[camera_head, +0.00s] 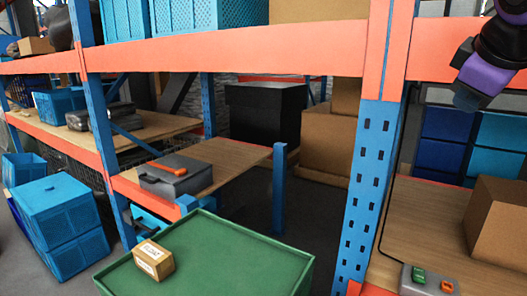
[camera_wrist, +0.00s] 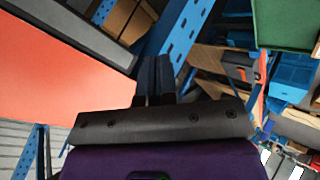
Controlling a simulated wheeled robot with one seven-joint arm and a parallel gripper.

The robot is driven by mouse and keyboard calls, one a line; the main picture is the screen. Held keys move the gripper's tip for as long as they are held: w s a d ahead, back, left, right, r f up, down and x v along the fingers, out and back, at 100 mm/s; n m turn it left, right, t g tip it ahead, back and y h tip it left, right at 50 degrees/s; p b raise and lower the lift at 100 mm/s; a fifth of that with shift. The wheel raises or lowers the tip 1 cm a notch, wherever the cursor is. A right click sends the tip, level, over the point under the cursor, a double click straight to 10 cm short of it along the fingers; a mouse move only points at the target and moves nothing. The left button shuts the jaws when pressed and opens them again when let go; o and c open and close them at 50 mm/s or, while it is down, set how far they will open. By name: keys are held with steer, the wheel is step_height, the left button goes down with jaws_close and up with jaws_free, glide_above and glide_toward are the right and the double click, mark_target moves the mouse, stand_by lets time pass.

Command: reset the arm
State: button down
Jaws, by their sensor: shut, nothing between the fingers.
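My gripper (camera_wrist: 154,76) shows in the wrist view as two dark fingers close together, shut and empty, beyond a black mount and a purple link. In the head view, part of my purple and black arm hangs at the top right, in front of the orange rack beam. The gripper's fingertips cannot be made out clearly there. Nothing is seen touching the fingers.
An orange beam (camera_head: 240,58) and a blue upright (camera_head: 367,190) stand close to the arm. A green cart (camera_head: 225,255) carries a small cardboard box (camera_head: 153,259). A grey button box (camera_head: 428,279) and a cardboard box (camera_head: 500,222) sit on the right shelf. Blue crates (camera_head: 62,215) stand left.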

steer(key=s+a+f+m+g+y, duration=0.2)
steer(key=s+f+m, duration=0.5)
steer(key=s+f, duration=0.5)
steer(key=shift+s+a+f+g+y, duration=0.2)
steer(key=shift+a+f+g+y, duration=0.25)
steer(key=shift+f, duration=0.15)
stand_by(0.5)
